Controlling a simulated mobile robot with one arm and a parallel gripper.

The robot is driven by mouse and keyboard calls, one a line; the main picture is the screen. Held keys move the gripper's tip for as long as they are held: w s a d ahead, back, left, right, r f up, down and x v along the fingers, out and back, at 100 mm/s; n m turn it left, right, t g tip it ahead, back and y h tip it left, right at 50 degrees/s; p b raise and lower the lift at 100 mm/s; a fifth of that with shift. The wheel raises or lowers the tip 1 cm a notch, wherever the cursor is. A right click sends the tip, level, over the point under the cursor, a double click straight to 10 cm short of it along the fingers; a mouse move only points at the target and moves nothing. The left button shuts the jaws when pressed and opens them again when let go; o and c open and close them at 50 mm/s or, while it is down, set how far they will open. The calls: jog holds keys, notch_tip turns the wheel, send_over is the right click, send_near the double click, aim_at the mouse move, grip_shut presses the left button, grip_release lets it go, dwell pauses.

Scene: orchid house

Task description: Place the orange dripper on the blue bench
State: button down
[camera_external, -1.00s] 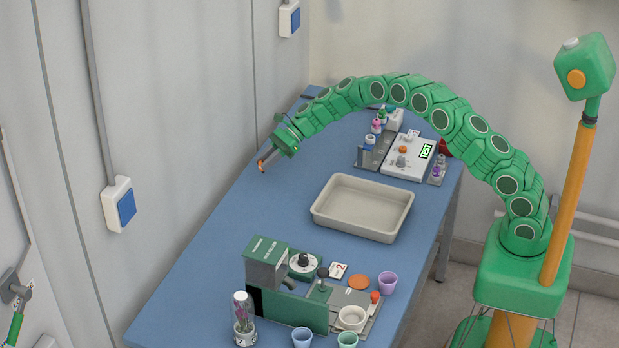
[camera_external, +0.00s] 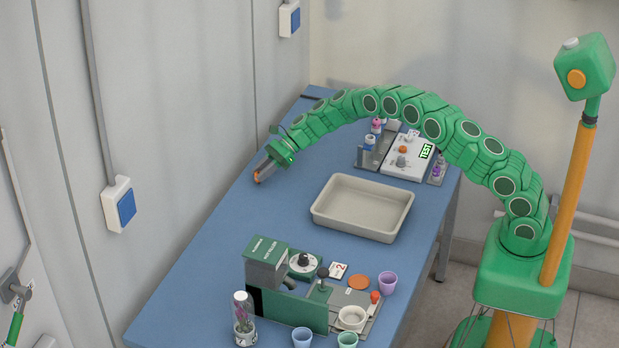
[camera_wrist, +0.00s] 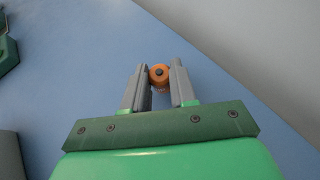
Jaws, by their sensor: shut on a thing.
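My gripper (camera_external: 262,173) is shut on the orange dripper (camera_wrist: 159,72), over the left edge area of the blue bench (camera_external: 215,245). In the wrist view the dripper sits between the two grey fingers (camera_wrist: 160,85), with its round orange end and dark centre showing. In the external view only a small orange part of the dripper (camera_external: 257,178) shows at the fingertips. The blue bench top fills most of the wrist view (camera_wrist: 70,60). Whether the dripper touches the bench top I cannot tell.
A beige tray (camera_external: 330,218) lies at mid-bench. A green and grey machine (camera_external: 290,308) with a glass tube (camera_external: 243,325) and several cups stands at the near end. A white device (camera_external: 409,160) and small bottles stand at the back. The bench left of the tray is clear.

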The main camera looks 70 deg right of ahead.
jog(key=c, duration=0.9)
grip_release()
jog(key=shift+f, duration=0.1)
